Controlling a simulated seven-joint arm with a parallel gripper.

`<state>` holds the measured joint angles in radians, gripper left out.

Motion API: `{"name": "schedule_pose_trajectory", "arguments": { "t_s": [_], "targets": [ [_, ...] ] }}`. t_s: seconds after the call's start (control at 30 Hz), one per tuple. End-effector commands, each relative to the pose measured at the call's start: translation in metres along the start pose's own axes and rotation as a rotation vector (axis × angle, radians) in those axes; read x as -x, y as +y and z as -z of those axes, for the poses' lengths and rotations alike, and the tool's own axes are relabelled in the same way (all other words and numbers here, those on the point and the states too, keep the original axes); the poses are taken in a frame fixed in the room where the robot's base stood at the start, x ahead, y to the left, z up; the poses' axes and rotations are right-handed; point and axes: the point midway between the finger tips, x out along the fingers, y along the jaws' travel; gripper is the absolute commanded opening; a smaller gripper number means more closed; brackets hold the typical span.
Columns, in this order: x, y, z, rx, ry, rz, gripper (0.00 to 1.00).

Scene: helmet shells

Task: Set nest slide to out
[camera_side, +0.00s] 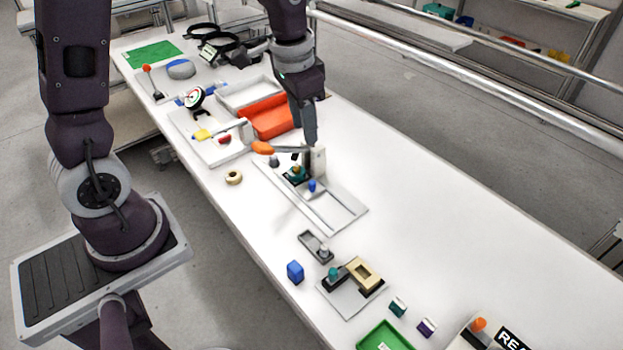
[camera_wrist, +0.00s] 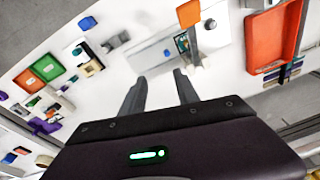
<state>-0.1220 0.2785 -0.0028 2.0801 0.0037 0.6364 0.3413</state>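The slide fixture is a white plate with two long rails (camera_side: 335,212), lying mid-table. A dark nest holding a teal and yellow part (camera_side: 296,173) is at the rails' far end, beneath the press. A blue knob (camera_side: 312,186) stands at the nest's near side; a small blue spot in the wrist view (camera_wrist: 167,53) looks like this knob. The press has a lever with an orange handle (camera_side: 263,147), also in the wrist view (camera_wrist: 188,13). My gripper (camera_wrist: 159,82) is open and empty, above the fixture. In the side view its fingertips partly merge with the press post.
An orange tray (camera_side: 268,117) and a white tray stand behind the fixture. A dial-gauge plate (camera_side: 205,145) is to the left. A grey block with a knob (camera_side: 316,246), a blue block (camera_side: 295,271) and a clamp plate are in front. The table right of the rails is clear.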

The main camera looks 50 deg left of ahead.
Motion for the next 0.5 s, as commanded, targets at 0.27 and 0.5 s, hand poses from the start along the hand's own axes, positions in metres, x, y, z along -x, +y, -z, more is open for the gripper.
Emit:
{"name": "schedule_pose_trajectory", "arguments": {
  "t_s": [0.27,0.5],
  "targets": [
    [-0.121,-0.025,0.016,-0.087,-0.13,-0.054,0.37],
    [-0.161,-0.022,0.01,-0.091,-0.138,-0.059,0.37]
  ]
}}
